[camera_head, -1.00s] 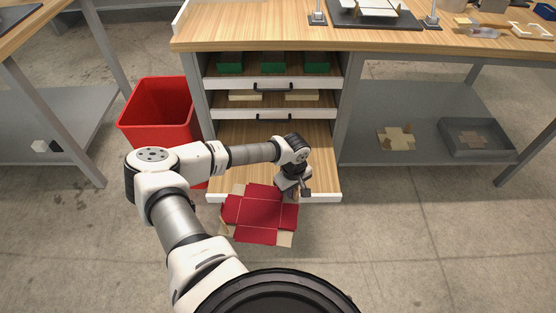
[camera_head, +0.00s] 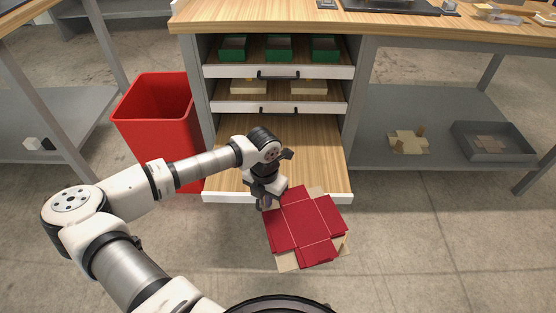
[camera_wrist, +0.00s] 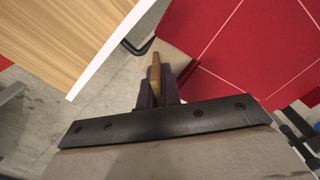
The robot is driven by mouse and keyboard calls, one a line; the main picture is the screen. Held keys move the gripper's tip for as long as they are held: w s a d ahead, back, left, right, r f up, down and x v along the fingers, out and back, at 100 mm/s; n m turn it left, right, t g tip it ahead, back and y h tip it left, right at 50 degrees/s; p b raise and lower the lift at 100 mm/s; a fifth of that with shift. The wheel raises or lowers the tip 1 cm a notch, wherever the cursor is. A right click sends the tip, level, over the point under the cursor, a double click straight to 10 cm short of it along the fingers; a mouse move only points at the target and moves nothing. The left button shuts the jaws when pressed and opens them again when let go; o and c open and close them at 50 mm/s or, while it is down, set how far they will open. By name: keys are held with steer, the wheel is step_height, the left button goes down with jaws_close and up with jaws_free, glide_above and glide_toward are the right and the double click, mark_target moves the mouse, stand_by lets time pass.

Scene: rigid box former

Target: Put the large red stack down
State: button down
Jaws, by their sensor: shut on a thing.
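The large red stack (camera_head: 304,228) is a flat, cross-shaped pile of red box blanks with tan cardboard showing at its edges. My gripper (camera_head: 266,199) is shut on its left edge and holds it out in front of the open bottom drawer (camera_head: 300,160), whose wooden floor is bare. In the wrist view the red stack (camera_wrist: 240,45) fills the upper right, and my gripper's fingers (camera_wrist: 156,85) are at its edge. The drawer's white front edge shows at the upper left of that view. The exact grip is partly hidden by the fingers.
A red bin (camera_head: 160,120) stands left of the drawers. Upper drawers hold green pieces (camera_head: 278,47) and tan pieces (camera_head: 308,87). A low grey shelf (camera_head: 375,145) at right bears a tan blank (camera_head: 408,142) and a grey tray (camera_head: 490,155). Open floor lies at front right.

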steer(key=s+a+n+b, duration=0.4)
steer(key=a+n+b, duration=0.25)
steer(key=n, duration=0.85)
steer(key=w, duration=0.5)
steer(key=w+b, duration=0.1)
steer(key=w, duration=0.5)
steer(key=w+f+b, duration=0.1)
steer(key=w, duration=0.5)
steer(key=shift+w+d, duration=0.1)
steer(key=shift+d, duration=0.3)
steer(key=shift+f+b, duration=0.6)
steer(key=shift+f, duration=1.15)
steer(key=c, duration=2)
jaws_free()
steer(key=shift+f, duration=0.1)
steer(key=o, duration=0.4)
